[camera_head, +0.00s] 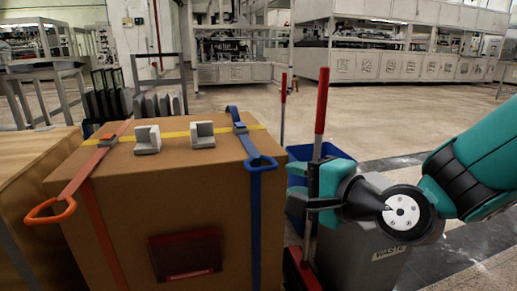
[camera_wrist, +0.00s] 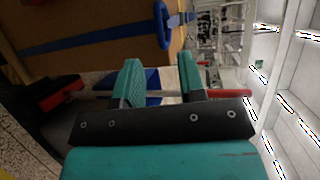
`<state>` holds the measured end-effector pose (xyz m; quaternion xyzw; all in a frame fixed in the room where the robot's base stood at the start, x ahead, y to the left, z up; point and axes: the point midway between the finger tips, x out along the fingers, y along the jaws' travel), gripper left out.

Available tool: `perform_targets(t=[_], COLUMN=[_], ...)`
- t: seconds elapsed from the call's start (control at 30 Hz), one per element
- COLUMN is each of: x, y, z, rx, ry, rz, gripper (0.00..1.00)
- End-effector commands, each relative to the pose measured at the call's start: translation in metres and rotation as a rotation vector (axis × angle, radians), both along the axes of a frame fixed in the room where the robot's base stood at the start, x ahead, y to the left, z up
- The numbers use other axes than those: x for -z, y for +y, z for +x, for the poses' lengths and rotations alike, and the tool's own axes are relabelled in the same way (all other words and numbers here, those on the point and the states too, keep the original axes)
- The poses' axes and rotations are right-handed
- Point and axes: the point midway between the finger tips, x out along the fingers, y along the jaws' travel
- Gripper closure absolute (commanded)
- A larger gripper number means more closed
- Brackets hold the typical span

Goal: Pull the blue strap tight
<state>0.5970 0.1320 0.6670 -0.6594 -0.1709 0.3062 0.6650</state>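The blue strap (camera_head: 255,215) runs over the right side of a large cardboard box (camera_head: 150,180) and hangs down its front. Its blue pull loop (camera_head: 261,162) sticks out at the top front edge, and its buckle (camera_head: 240,128) sits on top. In the wrist view the loop (camera_wrist: 161,22) is at the top, beyond the fingertips, and the strap (camera_wrist: 90,40) runs left from it. My gripper (camera_head: 313,190) is right of the loop, apart from it. Its two teal fingers (camera_wrist: 160,72) are spread, with nothing held between them.
An orange strap (camera_head: 95,165) with its loop (camera_head: 48,211) is on the box's left. Grey corner pieces (camera_head: 201,134) sit on a yellow strap. A red-handled pole (camera_head: 321,100), a blue bin (camera_head: 330,152) and a grey waste bin (camera_head: 365,262) stand close around my gripper.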

Motion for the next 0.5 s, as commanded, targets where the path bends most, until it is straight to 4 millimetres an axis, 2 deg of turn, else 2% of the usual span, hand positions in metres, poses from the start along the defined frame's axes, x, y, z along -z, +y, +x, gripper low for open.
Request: perform_targets(t=[0.03, 0.13, 0.5], x=[-0.006, -0.004, 0.012], y=[0.000, 0.000, 0.051], z=[0.002, 0.004, 0.065], rx=[0.005, 0.022, 0.016], ry=[0.010, 0.013, 0.005], rz=[-0.001, -0.002, -0.002], gripper=[0.63, 0.63, 0.63])
